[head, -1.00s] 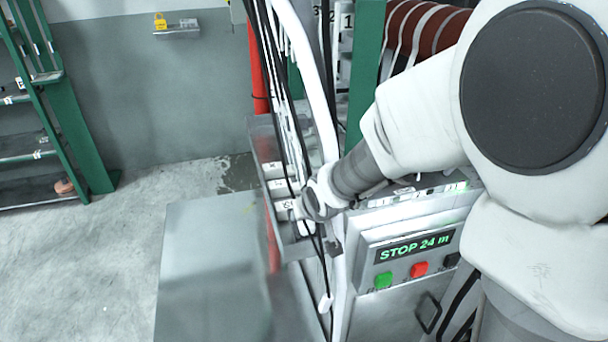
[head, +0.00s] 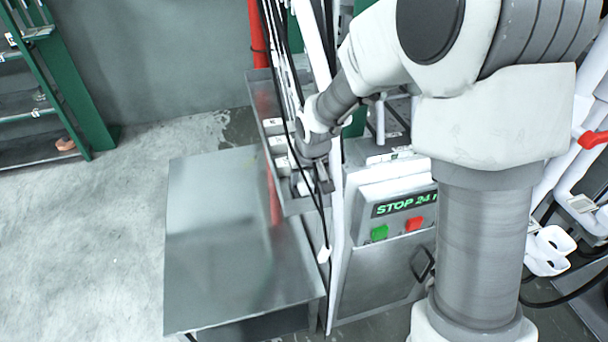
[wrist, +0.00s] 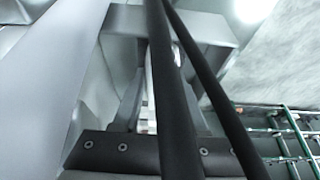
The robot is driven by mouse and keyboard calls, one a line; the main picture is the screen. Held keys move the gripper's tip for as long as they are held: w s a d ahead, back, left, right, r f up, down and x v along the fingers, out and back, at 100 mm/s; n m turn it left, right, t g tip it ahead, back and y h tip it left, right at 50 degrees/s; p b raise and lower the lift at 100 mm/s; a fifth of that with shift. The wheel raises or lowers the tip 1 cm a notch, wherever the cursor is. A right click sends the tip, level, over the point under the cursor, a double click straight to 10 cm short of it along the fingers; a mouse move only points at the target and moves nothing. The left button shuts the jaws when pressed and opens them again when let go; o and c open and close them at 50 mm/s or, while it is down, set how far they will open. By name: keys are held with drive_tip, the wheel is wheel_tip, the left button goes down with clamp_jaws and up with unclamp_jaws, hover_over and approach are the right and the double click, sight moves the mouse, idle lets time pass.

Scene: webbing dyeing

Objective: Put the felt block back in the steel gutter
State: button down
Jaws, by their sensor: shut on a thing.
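The steel gutter (head: 262,96) runs along the left side of the machine in the head view. Several white blocks sit in it in a row, one of them in the middle (head: 278,145). My gripper (head: 312,187) is at the gutter's near end, pointing down, shut on a white felt block (head: 300,186). The block is partly hidden by the fingers and cables, and I cannot tell whether it touches the gutter floor. In the wrist view, dark cables cross in front of the fingers, and a narrow pale strip shows between them.
Black cables and a white pipe (head: 335,225) hang close beside my gripper. A bare steel table (head: 225,240) stands at the left of the gutter. The machine panel (head: 400,205) with green and red buttons is at the right. A green shelf rack (head: 85,110) stands far left.

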drive_tip(key=shift+c, duration=2.2)
unclamp_jaws()
drive_tip(key=p+v, duration=0.1)
drive_tip(key=v, duration=1)
drive_tip(key=s+d+r+m, duration=0.1)
drive_tip(key=s+d+r, duration=0.2)
drive_tip(key=s, duration=0.4)
drive_tip(key=s+d+r+m, duration=0.1)
drive_tip(key=s+d+r, duration=0.2)
drive_tip(key=s+d, duration=0.2)
drive_tip(key=s+d+r+m+t+h, duration=0.1)
drive_tip(key=s+d+r, duration=0.2)
drive_tip(key=s+d, duration=0.2)
drive_tip(key=s, duration=0.3)
drive_tip(key=shift+s+r, duration=0.25)
drive_tip(key=shift+s, duration=0.15)
